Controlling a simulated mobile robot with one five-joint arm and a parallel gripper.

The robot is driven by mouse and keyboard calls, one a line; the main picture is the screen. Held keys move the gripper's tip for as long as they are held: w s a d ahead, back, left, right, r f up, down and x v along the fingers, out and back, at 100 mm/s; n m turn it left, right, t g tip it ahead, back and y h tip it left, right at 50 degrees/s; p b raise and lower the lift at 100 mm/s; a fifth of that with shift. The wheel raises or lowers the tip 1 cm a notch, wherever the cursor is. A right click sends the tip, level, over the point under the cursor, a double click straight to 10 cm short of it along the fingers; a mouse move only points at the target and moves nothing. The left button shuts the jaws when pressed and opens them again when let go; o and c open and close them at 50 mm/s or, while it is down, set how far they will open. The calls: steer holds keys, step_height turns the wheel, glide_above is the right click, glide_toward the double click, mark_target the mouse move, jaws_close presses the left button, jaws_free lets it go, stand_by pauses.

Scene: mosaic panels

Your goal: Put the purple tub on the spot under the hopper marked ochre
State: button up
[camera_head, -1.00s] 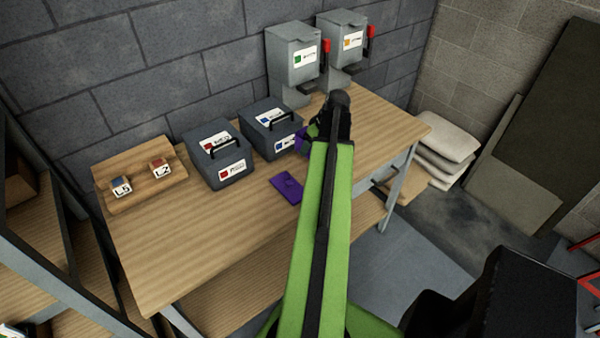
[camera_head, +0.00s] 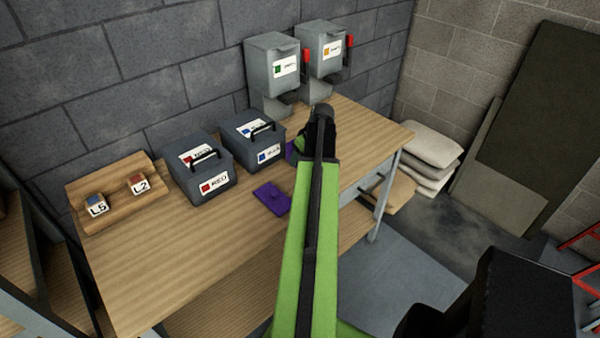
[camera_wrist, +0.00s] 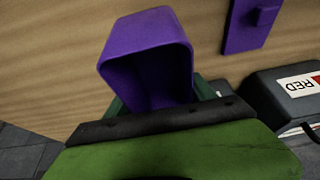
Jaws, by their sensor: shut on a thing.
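The purple tub (camera_wrist: 150,55) is in my gripper (camera_wrist: 165,105), its open mouth showing in the wrist view; the jaws are shut on it. In the head view only a sliver of the tub (camera_head: 291,151) shows beside my gripper (camera_head: 318,135), which hides the rest. The hopper with the ochre-orange label (camera_head: 328,52) stands at the back of the bench, right of the hopper with the green label (camera_head: 275,70). My gripper is in front of these hoppers. The spot under the ochre hopper is mostly hidden by my arm.
A flat purple lid (camera_head: 271,198) lies on the bench (camera_head: 190,255). A red-labelled box (camera_head: 205,175) and a blue-labelled box (camera_head: 252,142) stand left of my arm. A wooden board (camera_head: 120,190) holds blocks L5 and L2. The bench's right end is clear.

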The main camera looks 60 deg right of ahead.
steer(key=shift+w+f, duration=0.2)
steer(key=shift+w, duration=0.2)
step_height(320, 180, down, 4)
steer(key=b, duration=0.4)
steer(key=shift+f, duration=0.2)
steer(key=shift+a+r, duration=0.1)
steer(key=shift+r, duration=0.15)
steer(key=shift+f, duration=0.15)
steer(key=o, duration=1.4)
steer(key=shift+s+r+p, duration=0.15)
steer(key=shift+r+p, duration=0.2)
steer(key=shift+r, duration=0.1)
steer(key=p+v, duration=1)
steer(key=v, duration=0.1)
steer(key=shift+s+r, duration=0.1)
steer(key=shift+r, duration=0.1)
